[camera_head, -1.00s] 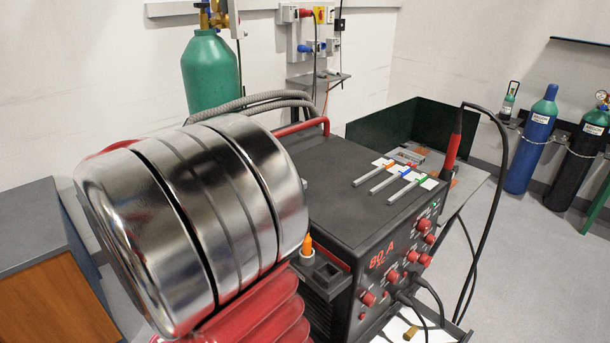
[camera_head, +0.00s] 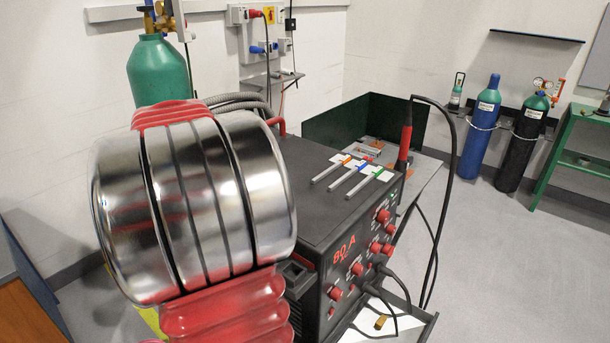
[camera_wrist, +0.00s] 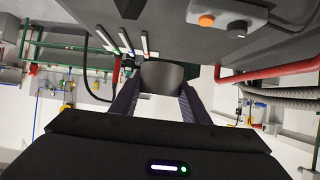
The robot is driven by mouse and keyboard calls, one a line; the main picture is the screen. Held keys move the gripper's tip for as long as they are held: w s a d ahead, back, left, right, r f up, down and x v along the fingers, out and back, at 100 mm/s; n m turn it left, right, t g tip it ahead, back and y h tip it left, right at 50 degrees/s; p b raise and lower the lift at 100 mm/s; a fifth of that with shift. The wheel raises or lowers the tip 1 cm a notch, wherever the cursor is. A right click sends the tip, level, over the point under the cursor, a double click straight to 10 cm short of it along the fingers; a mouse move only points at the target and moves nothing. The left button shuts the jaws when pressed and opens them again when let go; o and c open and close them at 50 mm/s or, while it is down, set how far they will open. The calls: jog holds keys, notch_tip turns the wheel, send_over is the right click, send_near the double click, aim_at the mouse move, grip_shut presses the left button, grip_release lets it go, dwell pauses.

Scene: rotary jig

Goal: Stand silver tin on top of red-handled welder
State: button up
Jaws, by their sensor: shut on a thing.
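The silver tin (camera_wrist: 162,76) is a plain grey cylinder in the wrist view, held between the two dark fingers of my gripper (camera_wrist: 160,90). My gripper is shut on it. The red-handled welder (camera_head: 336,215) is a dark box marked "80 A" in the head view, with red knobs on its front. In the wrist view the welder's dark top (camera_wrist: 190,45) fills the upper part, and the tin overlaps its edge. I cannot tell whether they touch. My arm hides the tin and gripper in the head view, along with part of the welder's left side.
A small grey box with an orange button (camera_wrist: 230,18) shows near the welder in the wrist view. A cabled torch (camera_head: 405,145) stands at the back right. Grey hoses (camera_head: 235,100) run behind.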

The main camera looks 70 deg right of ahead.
jog(key=s+a+f+m+g+y, duration=0.1)
jog(key=s+m+g+y, duration=0.1)
jog(key=s, duration=1)
jog(key=shift+s+f+m+g+y, duration=0.35)
jog(key=shift+m+g, duration=0.55)
jog(key=shift+m, duration=0.3)
send_over(310, 210)
jog(key=shift+f, duration=3.1)
jog(key=shift+f, duration=1.85)
jog(key=shift+f, duration=0.1)
